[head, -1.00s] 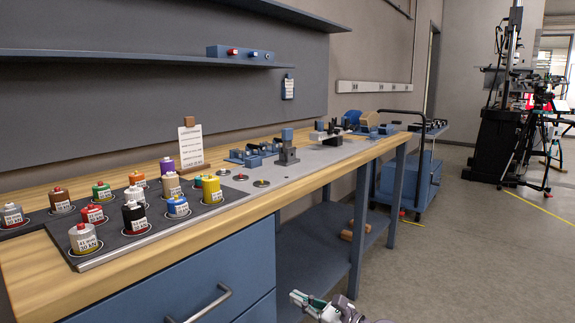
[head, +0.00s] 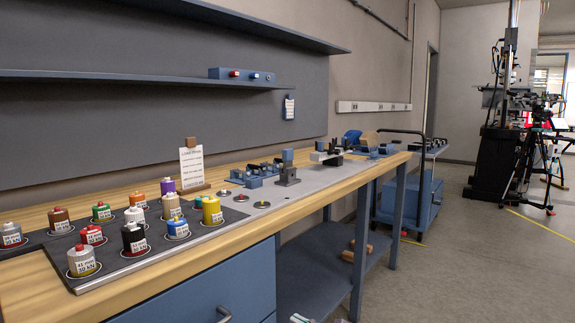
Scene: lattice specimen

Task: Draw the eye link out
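I cannot pick out the eye link for certain; the parts on the bench are small at this distance. A grey stand with a blue block on top (head: 288,170) stands on the grey plate (head: 310,183) mid-bench. Low blue holders (head: 257,174) sit to its left, holding small dark parts. A pale and dark fixture (head: 327,152) stands farther along. My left gripper is not in view.
Several coloured, labelled cylinders (head: 133,238) stand on a dark mat at the near left. A sign (head: 191,165) stands behind them. A blue cart (head: 425,195) is past the bench end. The floor to the right (head: 470,270) is clear.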

